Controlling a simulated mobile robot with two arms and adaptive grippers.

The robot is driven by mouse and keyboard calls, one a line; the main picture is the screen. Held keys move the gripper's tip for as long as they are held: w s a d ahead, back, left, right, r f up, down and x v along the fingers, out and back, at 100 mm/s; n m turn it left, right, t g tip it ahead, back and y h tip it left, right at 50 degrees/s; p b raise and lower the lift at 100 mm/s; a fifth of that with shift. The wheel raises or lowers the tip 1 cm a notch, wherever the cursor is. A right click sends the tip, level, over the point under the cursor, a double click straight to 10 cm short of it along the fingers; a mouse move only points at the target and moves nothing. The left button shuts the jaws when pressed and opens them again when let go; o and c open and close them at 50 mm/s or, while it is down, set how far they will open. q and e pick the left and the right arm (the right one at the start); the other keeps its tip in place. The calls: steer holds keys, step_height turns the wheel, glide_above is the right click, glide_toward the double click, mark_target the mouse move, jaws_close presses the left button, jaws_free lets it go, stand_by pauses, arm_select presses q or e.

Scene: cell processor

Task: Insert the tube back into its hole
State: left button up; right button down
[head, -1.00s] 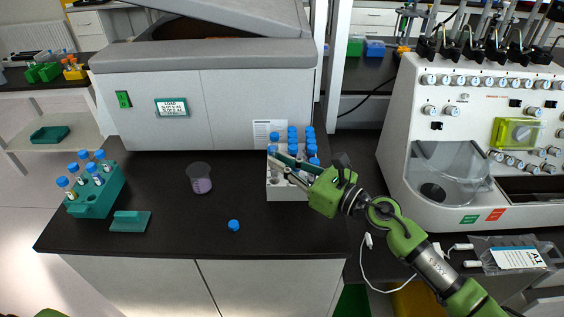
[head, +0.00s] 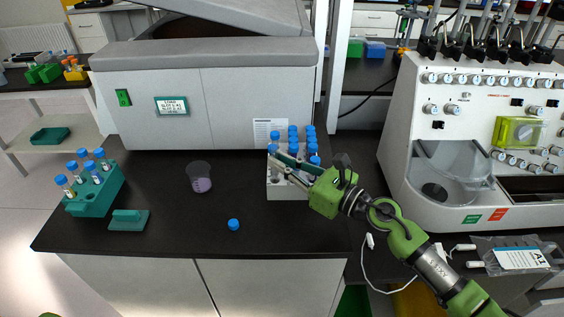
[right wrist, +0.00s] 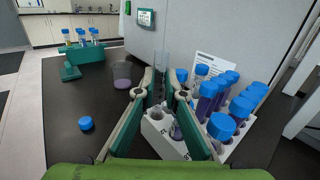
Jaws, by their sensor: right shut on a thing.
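My right gripper (head: 279,156) reaches over the white tube rack (head: 285,192) on the black bench. In the right wrist view its fingers (right wrist: 161,78) are closed on a clear, uncapped tube (right wrist: 160,62), which stands upright between the fingertips. The tube's lower end is hard to make out against the rack, so I cannot tell whether it sits in a hole. The rack (right wrist: 158,140) shows open holes at its near left part. Several blue-capped tubes with purple liquid (right wrist: 222,126) fill its right part.
A loose blue cap (head: 233,224) lies on the bench in front of a small beaker of purple liquid (head: 199,178). A green rack (head: 98,199) with several tubes and a small green block (head: 129,220) stand at left. A large grey machine (head: 205,105) is behind.

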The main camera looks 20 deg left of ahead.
steer(key=shift+s+d+f, duration=0.1)
steer(key=shift+d+f, duration=0.05)
steer(key=shift+f, duration=0.85)
steer(key=shift+f+b, duration=0.2)
steer(key=shift+b, duration=0.2)
steer(key=shift+r, duration=0.15)
steer(key=shift+r+p, duration=0.5)
steer(key=shift+p, duration=0.15)
steer(key=shift+r, duration=0.1)
steer(key=shift+w+r, duration=0.15)
steer(key=shift+w, duration=0.05)
